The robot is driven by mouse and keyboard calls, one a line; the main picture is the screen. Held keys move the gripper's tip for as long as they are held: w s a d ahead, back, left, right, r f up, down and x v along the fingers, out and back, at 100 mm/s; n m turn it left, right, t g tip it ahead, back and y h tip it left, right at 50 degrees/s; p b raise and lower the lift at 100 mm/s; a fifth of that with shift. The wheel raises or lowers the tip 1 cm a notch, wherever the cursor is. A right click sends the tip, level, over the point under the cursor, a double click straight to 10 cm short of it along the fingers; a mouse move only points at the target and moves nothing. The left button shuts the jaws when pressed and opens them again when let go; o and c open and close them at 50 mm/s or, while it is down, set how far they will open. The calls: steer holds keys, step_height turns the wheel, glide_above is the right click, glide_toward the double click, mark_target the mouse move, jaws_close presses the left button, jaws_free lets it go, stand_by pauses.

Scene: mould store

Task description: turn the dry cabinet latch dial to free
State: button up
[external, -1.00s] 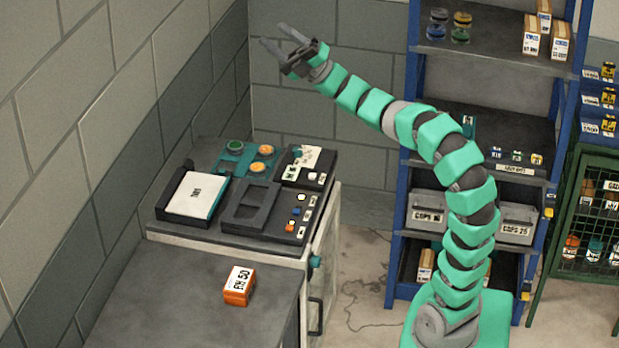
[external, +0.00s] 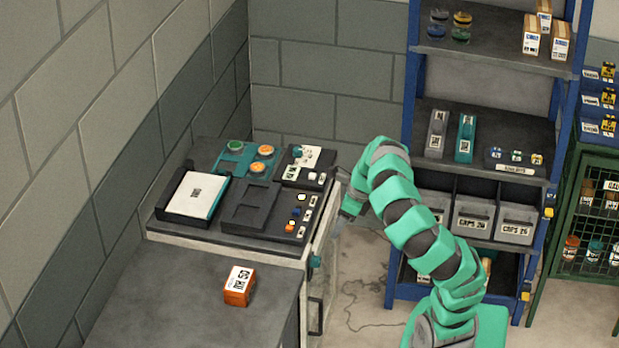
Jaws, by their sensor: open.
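The dry cabinet (external: 170,240) is the pale unit with a glass door on its right side. A small teal knob (external: 314,262) sticks out at the top of that door. A teal-tipped dial (external: 298,151) stands by a white plate on the dark panel on top. I cannot tell which of them is the latch dial, or read its setting. My gripper (external: 343,216) is low beside the cabinet's right side, pointing down, open and apart from the knob. Its fingers are small and hard to make out. I see nothing held.
An orange-and-white box (external: 238,286) lies on the grey bench (external: 180,300) in front. A tray with a white pad (external: 194,195) and a row of buttons are on the cabinet top. A blue shelf rack (external: 398,270) stands close behind my arm. A thin cable lies on the floor.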

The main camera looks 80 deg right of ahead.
mark_target(318, 258)
steer(key=b+x, duration=0.4)
steer(key=x, duration=0.9)
steer(key=shift+w+a+f, duration=0.15)
steer(key=shift+w, duration=0.05)
steer(key=c, duration=0.8)
